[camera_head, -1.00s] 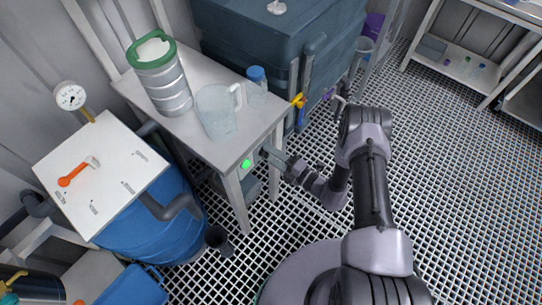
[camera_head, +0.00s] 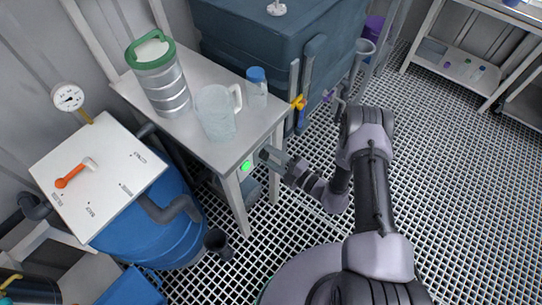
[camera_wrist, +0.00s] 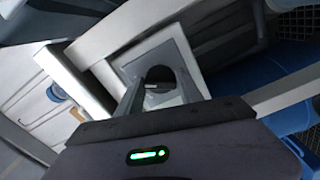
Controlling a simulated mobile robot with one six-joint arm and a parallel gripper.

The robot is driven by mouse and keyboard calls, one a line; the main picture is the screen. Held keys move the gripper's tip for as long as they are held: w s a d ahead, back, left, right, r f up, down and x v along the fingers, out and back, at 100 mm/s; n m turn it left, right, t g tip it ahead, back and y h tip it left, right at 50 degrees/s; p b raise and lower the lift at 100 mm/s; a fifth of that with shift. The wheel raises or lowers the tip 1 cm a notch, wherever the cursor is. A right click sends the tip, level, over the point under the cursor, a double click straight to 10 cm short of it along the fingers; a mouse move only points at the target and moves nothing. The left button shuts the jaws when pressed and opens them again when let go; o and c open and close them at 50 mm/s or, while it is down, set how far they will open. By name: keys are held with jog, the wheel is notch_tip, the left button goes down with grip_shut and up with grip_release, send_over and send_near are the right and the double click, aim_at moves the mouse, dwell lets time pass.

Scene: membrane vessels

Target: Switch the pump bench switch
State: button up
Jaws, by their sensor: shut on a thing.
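The pump bench (camera_head: 192,138) is a white table at the middle left of the head view. My gripper (camera_head: 264,154) is at that front edge, just right of the light. In the wrist view my gripper (camera_wrist: 158,88) is in front of a pale square plate (camera_wrist: 188,52). It is shut on the pump bench switch, a small dark part at the plate. The jaws hide most of the switch, and I cannot tell its position.
A steel canister with a green rim (camera_head: 160,80), a clear jug (camera_head: 216,114) and a blue-capped bottle (camera_head: 257,88) stand on the bench. A blue drum (camera_head: 165,235) is at the left and a large blue tank (camera_head: 270,50) behind. The grating floor (camera_head: 450,190) at right is clear.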

jog(key=o, duration=1.3)
jog(key=p+v, duration=0.4)
jog(key=v, duration=1.3)
jog(key=shift+s+d, duration=0.15)
jog(key=shift+d, duration=0.05)
